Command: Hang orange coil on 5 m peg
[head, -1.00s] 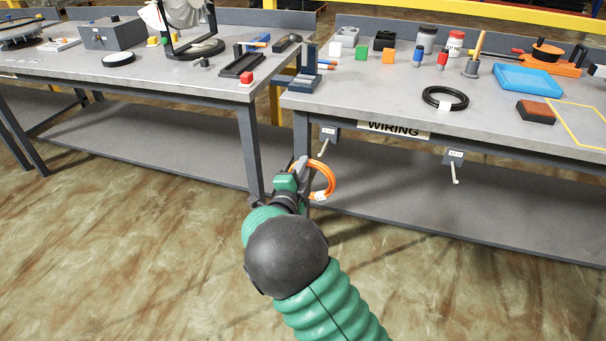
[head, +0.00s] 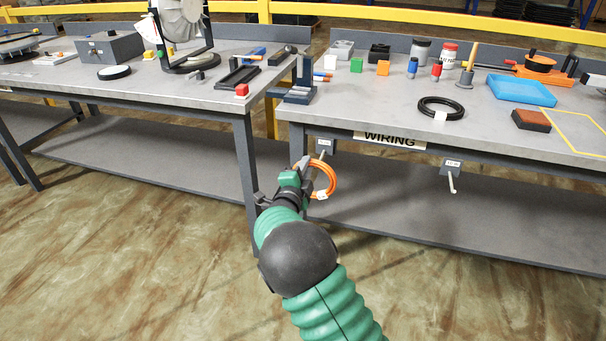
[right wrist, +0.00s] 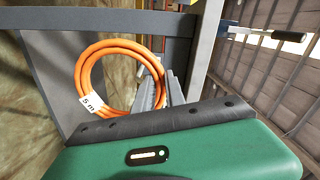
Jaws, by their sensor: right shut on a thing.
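The orange coil (head: 329,180) is a bundled ring with a white tag. In the right wrist view the coil (right wrist: 84,75) hangs beside the fingers, and its tag reads "5 m". My right gripper (head: 304,166) is shut on the coil's edge, in front of the wiring bench. Two pegs with small labels hang below the bench's front edge: a left peg (head: 321,155) and a right peg (head: 452,185). Their labels are too small to read surely. The coil appears just below the left peg; whether they touch is unclear. My left gripper is out of view.
The wiring bench (head: 350,112) carries a black coil (head: 441,108), a blue tray (head: 521,89) and several small items. Another bench (head: 170,90) stands to the left; its front leg (head: 245,165) is close to my right gripper. The floor in front is clear.

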